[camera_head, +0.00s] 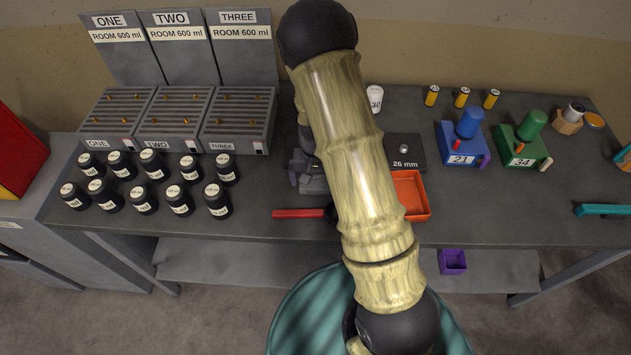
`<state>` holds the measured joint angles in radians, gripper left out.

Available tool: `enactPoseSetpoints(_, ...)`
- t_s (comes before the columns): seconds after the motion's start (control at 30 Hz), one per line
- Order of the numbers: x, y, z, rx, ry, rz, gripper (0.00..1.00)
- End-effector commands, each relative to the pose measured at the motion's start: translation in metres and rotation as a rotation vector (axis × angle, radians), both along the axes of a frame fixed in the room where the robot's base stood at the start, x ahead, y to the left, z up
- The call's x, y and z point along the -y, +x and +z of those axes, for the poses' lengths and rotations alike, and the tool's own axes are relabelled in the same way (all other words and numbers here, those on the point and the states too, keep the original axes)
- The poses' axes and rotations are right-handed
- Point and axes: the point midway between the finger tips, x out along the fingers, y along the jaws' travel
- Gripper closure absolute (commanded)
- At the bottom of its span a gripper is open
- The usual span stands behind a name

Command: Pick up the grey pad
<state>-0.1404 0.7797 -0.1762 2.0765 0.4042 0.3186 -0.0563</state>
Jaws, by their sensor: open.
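A flat dark grey pad (418,147) marked "26 mm" lies on the grey bench, just right of my arm. It has a small light round spot, and my arm may cover its left edge. My gripper (306,177) seems to show only in part, as dark grey parts low over the bench at the left edge of my arm. Most of it is hidden behind the arm. It is open and left of the pad, apart from it. I cannot tell the fingertips clearly or how high they are.
An orange tray (411,193) lies in front of the pad, and a white cup (375,98) stands behind it. A red handle (298,213) lies near the front edge. Several dark jars (151,162) stand left. Blue (461,146) and green (520,147) holders stand right.

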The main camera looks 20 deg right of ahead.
Motion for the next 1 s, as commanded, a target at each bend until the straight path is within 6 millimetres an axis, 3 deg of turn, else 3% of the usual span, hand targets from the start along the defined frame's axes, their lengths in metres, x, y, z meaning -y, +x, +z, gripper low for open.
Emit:
enactPoseSetpoints(0.6,-0.0002,0.0003,-0.0052,0.001,0.001,0.0,0.0)
enactPoseSetpoints(0.8,-0.0002,0.0003,-0.0052,0.001,0.001,0.0,0.39)
enactPoseSetpoints(0.87,-0.0002,0.0003,-0.0051,0.001,0.001,0.0,0.44)
enactPoseSetpoints(1.0,-0.0002,0.0003,-0.0051,0.001,0.001,0.0,0.44)
